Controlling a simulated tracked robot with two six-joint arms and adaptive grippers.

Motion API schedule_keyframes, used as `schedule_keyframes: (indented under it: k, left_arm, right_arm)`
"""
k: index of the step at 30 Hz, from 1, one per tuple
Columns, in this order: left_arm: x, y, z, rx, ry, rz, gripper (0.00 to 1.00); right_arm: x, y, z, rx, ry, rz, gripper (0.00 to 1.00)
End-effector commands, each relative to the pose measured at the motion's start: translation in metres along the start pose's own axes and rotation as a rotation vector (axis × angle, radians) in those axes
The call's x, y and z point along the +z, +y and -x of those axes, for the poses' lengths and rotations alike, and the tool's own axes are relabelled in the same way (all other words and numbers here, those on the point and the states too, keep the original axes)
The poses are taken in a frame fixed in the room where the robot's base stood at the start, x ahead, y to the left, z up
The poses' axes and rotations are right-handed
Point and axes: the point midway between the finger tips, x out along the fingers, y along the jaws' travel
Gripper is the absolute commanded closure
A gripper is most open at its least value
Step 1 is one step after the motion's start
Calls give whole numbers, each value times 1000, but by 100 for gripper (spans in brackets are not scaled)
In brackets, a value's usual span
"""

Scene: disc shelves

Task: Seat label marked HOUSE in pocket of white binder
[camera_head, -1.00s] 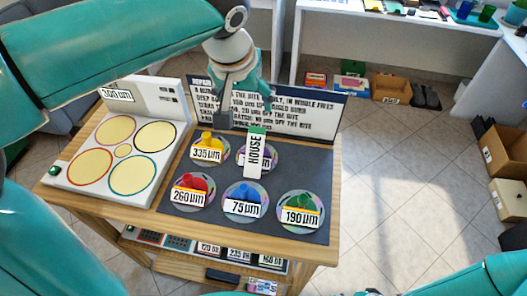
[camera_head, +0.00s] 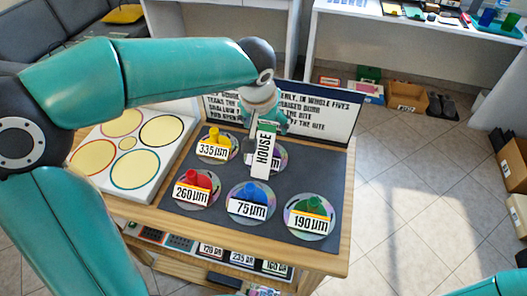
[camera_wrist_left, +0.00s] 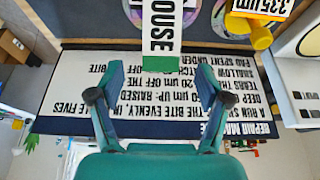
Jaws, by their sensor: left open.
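The HOUSE label (camera_head: 263,155) is a white strip with a green end, above the back middle disc of the grey mat. It partly hides that disc and its tag. In the left wrist view the HOUSE label (camera_wrist_left: 162,32) lies ahead of the fingers, its green edge towards them. My left gripper (camera_head: 266,122) is at the label's green end. In its wrist view the left gripper (camera_wrist_left: 150,88) is open, with nothing between the fingers. I cannot make out a white binder. My right gripper is out of view.
Several discs with coloured knobs and tags, such as the 190 µm disc (camera_head: 312,216), sit on the dark mat (camera_head: 285,245). A text board (camera_head: 335,118) stands behind, close to my left gripper. A white panel with yellow circles (camera_head: 130,150) is at left.

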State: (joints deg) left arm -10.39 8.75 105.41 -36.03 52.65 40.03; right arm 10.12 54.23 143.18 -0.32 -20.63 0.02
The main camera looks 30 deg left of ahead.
Motion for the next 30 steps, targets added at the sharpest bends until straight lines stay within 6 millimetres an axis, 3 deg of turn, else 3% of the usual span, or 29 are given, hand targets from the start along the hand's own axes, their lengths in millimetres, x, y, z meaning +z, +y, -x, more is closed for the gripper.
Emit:
schedule_keyframes:
  k: [5, 13, 23, 30]
  left_arm:
    - [1, 0, -11, -1, -3, 0, 23]
    - [1, -1, -48, -1, -3, -1, 23]
    - [0, -1, -55, 1, 0, -2, 23]
    - [0, -1, -54, 1, 0, -2, 63]
  right_arm:
    - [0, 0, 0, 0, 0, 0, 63]
    - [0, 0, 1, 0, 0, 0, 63]
    - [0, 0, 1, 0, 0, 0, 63]
    - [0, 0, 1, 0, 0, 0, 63]
